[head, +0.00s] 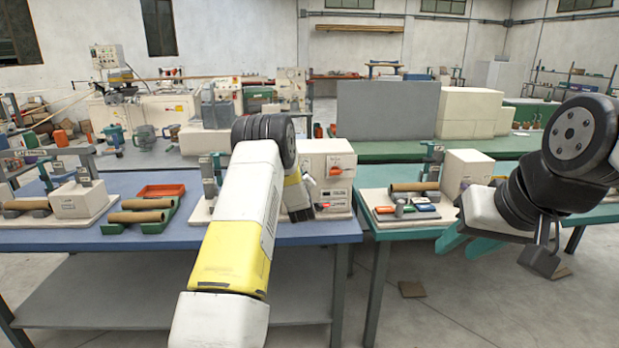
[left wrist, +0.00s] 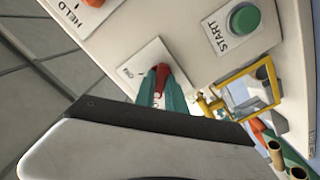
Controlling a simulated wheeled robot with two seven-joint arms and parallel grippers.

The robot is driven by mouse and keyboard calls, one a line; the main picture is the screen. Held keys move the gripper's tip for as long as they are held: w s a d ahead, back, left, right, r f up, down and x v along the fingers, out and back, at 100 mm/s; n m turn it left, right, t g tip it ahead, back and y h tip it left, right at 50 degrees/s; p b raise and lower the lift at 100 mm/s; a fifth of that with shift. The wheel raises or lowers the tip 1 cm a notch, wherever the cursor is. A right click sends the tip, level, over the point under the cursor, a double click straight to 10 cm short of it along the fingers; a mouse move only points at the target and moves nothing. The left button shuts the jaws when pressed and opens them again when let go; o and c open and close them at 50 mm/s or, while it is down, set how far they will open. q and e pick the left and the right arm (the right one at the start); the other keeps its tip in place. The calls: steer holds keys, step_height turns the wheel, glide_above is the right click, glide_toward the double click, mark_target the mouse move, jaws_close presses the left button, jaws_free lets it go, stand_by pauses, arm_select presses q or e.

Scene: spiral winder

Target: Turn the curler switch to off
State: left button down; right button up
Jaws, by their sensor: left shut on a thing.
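In the left wrist view, a red switch lever (left wrist: 162,76) sits on a white plate with "ON" printed at its left side. I take it as the curler switch; the rest of the plate's lettering is hidden by my fingers. My left gripper (left wrist: 161,92) has its teal fingertips closed on this lever. In the head view, the white control box (head: 327,158) stands on the blue table, and my left arm covers its left side. My right gripper (head: 466,242) hangs in front of the green table, teal fingers apart, empty.
A green START button (left wrist: 245,19) and an orange switch (left wrist: 94,3) beside a "HELD" label are close to my left fingers. A yellow frame (left wrist: 243,92) lies right of them. An orange tray (head: 161,190) and brown rolls (head: 137,216) are on the blue table (head: 95,238).

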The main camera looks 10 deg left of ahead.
arm_select(q)
steer(key=shift+d+f, duration=0.1)
steer(key=shift+f, duration=0.05)
steer(key=c, duration=1.4)
jaws_free()
steer(key=v, duration=0.7)
steer(key=shift+s, duration=0.4)
steer(key=shift+d, duration=0.1)
